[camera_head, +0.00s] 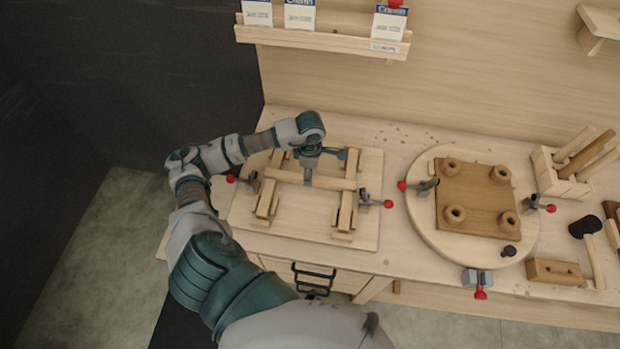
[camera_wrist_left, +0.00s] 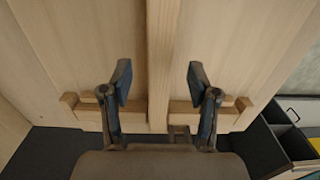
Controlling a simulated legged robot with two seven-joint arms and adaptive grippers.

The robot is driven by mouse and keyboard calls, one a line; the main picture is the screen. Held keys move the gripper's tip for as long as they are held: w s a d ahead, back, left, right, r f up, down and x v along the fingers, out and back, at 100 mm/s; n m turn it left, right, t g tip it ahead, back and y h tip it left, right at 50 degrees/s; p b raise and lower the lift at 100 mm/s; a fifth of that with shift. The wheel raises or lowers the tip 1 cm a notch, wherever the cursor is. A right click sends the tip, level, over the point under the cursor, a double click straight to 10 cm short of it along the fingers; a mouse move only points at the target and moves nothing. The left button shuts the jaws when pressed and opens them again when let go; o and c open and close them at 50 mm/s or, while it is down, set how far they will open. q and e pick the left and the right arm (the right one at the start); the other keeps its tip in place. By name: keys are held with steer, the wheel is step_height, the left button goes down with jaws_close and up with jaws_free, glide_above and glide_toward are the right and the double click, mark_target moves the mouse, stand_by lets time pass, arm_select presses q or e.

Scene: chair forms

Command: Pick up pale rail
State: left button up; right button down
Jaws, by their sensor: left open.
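A pale rail (camera_head: 334,183) lies across a wooden jig board (camera_head: 300,222) on the bench, spanning two side pieces. My left gripper (camera_head: 308,176) points down over the rail's middle. In the left wrist view the rail (camera_wrist_left: 163,50) runs up the picture between the open fingers of my gripper (camera_wrist_left: 158,82), with a gap on each side. How far the fingertips are above or below the rail's top is hard to tell. My right gripper is not in view.
Red-tipped clamps (camera_head: 373,201) stand at the board's sides. To the right is a round turntable (camera_head: 420,220) with a brown seat panel (camera_head: 478,205). A mallet (camera_head: 588,240) and a block (camera_head: 555,272) lie farther right. A shelf (camera_head: 330,38) runs along the back wall.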

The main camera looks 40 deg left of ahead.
arm_select(q)
steer(key=shift+f, duration=1.4)
jaws_close()
steer(key=shift+r, duration=0.15)
